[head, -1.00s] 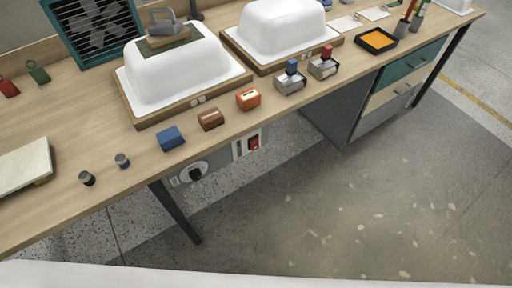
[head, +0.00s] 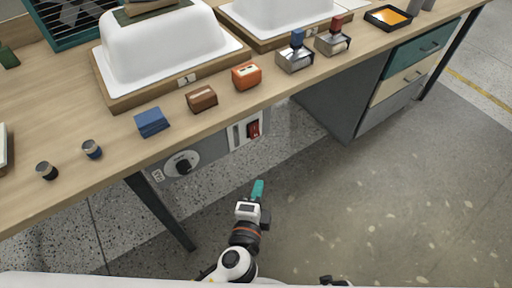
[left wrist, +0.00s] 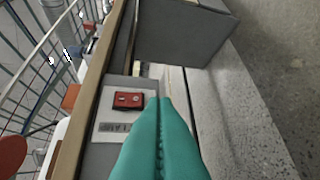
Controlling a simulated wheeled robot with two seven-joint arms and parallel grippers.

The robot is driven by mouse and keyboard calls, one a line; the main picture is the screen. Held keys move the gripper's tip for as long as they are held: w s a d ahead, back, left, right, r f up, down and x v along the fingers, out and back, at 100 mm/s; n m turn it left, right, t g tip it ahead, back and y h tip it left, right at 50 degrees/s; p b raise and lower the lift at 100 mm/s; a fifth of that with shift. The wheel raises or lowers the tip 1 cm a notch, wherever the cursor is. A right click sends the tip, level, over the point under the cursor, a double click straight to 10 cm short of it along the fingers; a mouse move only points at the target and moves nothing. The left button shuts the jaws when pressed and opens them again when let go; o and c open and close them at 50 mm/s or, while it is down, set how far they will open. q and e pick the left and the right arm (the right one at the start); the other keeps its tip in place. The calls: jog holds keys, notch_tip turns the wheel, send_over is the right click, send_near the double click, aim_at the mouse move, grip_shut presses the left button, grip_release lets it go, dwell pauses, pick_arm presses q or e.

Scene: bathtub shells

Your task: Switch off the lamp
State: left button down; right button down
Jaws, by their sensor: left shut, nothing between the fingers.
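A red rocker switch (head: 253,129) sits at the right end of a grey control panel (head: 217,146) under the bench's front edge. In the left wrist view the switch (left wrist: 128,100) shows in full, with a slotted plate beside it. My left gripper (head: 258,188) has teal fingers, shut and empty. It is in front of and below the switch in the head view, apart from it. In the left wrist view the left fingertips (left wrist: 159,101) appear just right of the switch. No lamp can be made out. My right gripper is not clearly seen.
The panel also has a round dial (head: 182,163). The wooden bench (head: 60,120) holds white tub shells (head: 165,45) and small blocks along its front edge. A drawer cabinet (head: 345,90) stands under the bench to the right. The floor in front is clear.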

aim_at(255, 131)
pick_arm(q)
notch_tip(255, 131, up, 3)
jog(key=shift+d+r+t, duration=0.1)
jog(key=shift+r+t, duration=0.1)
jog(key=shift+t, duration=0.3)
pick_arm(e)
jog(key=shift+w+r, duration=0.1)
jog(key=shift+w, duration=0.25)
